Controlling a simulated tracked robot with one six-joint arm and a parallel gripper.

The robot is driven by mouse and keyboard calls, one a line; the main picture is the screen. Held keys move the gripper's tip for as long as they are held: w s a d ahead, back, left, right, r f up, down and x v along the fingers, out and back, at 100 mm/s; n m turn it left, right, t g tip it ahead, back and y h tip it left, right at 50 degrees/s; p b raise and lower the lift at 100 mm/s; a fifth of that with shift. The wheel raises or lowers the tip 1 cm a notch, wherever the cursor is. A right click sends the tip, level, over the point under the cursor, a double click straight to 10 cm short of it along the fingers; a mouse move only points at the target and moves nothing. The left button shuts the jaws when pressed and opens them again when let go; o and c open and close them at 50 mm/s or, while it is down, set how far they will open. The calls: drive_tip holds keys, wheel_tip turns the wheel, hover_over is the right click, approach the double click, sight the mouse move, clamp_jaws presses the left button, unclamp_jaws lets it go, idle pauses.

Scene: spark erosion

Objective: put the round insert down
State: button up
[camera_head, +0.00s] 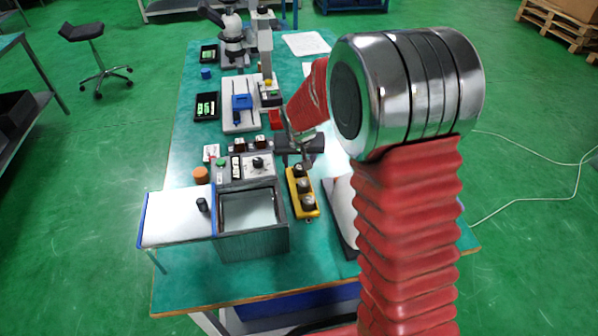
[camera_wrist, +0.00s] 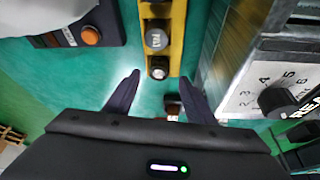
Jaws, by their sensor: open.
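A yellow holder (camera_head: 314,212) stands on the bench with three round, dark-and-metal pieces in a row, and it also shows in the wrist view (camera_wrist: 178,30). I cannot tell for sure which is the round insert; the piece nearest my fingers is a small round one with a shiny top (camera_wrist: 159,68), seated at the holder's end. My gripper (camera_head: 299,150) is above the holder's far end. In the wrist view my gripper (camera_wrist: 162,80) is open, its fingers apart on either side of that end, with nothing held.
A control panel with a dial (camera_wrist: 275,100) stands close beside the holder. An open tank (camera_head: 250,240) with a grey liner is nearer me. A small brown-and-white block (camera_wrist: 172,106) lies near one finger. A microscope (camera_head: 233,40) stands at the back.

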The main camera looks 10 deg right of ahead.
sight(299, 168)
drive_tip(key=shift+x, duration=2.3)
drive_tip(key=shift+w+d, duration=0.1)
drive_tip(key=shift+d, duration=0.05)
clamp_jaws()
